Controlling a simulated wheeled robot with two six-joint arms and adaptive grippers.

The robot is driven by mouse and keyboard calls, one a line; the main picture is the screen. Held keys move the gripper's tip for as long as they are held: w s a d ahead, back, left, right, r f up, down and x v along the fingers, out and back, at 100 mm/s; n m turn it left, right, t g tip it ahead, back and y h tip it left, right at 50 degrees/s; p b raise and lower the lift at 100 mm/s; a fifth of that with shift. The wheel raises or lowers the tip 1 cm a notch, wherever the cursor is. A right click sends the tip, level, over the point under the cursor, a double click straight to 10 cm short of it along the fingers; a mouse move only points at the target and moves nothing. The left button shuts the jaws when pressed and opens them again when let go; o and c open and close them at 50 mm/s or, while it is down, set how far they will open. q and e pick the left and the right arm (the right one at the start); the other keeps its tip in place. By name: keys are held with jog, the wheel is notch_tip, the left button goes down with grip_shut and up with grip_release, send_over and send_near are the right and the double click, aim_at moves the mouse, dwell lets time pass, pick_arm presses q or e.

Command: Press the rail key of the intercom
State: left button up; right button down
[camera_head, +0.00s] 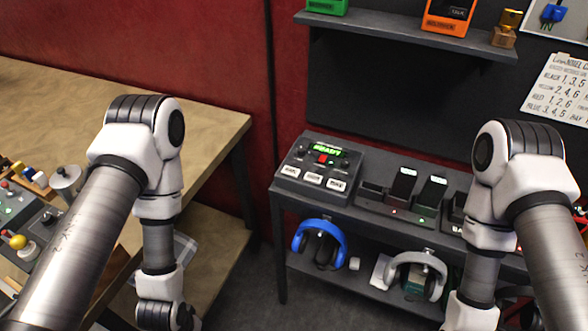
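The intercom (319,165) is a dark grey box with a sloped face on the left end of a black shelf unit. Its green display (325,148) appears to read READY, and a small red button (322,159) sits below it. Three white keys line its front edge: a left key (290,171), a middle key (313,179) and a right key (336,184). Their lettering is too small to read surely, so I cannot tell which is the rail key. Both my arms reach down past the bottom edge, and neither gripper shows. Nothing touches the intercom.
Right of the intercom stands a charging dock (400,205) with dark handsets. Blue headphones (319,243) and white headphones (415,272) hang below. A wooden workbench (215,125) is at left. A wall shelf (410,36) is above. The space before the intercom is clear.

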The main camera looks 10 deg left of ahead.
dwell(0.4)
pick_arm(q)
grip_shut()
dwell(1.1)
